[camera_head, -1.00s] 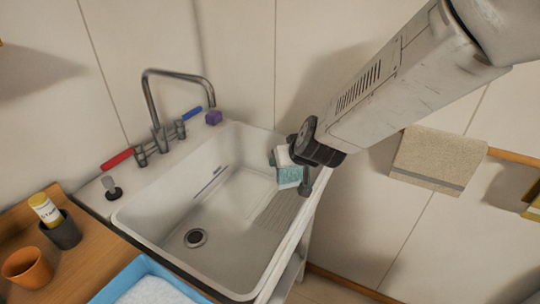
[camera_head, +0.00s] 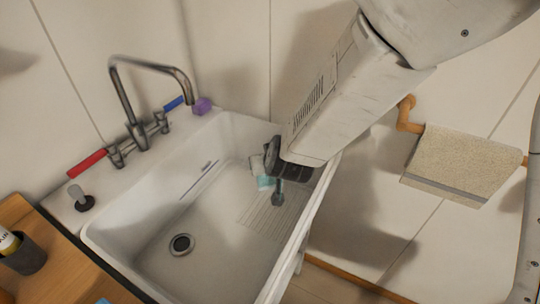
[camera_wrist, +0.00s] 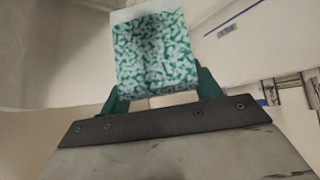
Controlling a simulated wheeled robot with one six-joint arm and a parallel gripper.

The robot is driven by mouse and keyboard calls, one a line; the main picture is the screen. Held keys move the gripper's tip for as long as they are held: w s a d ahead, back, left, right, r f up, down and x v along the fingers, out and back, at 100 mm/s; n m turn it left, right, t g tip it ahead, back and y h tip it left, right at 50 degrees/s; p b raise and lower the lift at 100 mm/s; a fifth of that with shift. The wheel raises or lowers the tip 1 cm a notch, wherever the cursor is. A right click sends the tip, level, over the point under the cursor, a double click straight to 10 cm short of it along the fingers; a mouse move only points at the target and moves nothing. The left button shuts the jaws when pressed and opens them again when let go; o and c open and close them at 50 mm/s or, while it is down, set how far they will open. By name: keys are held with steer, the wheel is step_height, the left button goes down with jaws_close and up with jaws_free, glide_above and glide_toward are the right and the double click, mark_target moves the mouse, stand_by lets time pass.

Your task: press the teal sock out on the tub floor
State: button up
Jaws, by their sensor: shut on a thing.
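The teal sock (camera_wrist: 150,55) shows in the wrist view as a teal-and-white patterned piece with a pale edge at its far end. My gripper (camera_wrist: 160,94) is shut on its near end, between two green fingers. In the head view the teal sock (camera_head: 264,182) shows only in part beside the dark end of my arm, inside the white tub at its right back. The tub floor (camera_head: 215,212) is bare around the drain. My arm hides most of the sock and the fingers there, so I cannot tell whether the sock touches the floor.
A ribbed patch (camera_head: 268,215) lies on the floor under my arm. The drain (camera_head: 181,244) is at the left front. A faucet (camera_head: 133,110) with red and blue handles stands along the left rim. A purple block (camera_head: 202,106) sits on the back corner. A towel (camera_head: 462,160) hangs at right.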

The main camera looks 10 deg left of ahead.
steer(key=shift+s+a+f, duration=0.1)
steer(key=shift+f, duration=5.45)
steer(key=shift+f, duration=0.7)
steer(key=shift+r, duration=0.15)
stand_by(0.6)
steer(key=shift+r, duration=7.55)
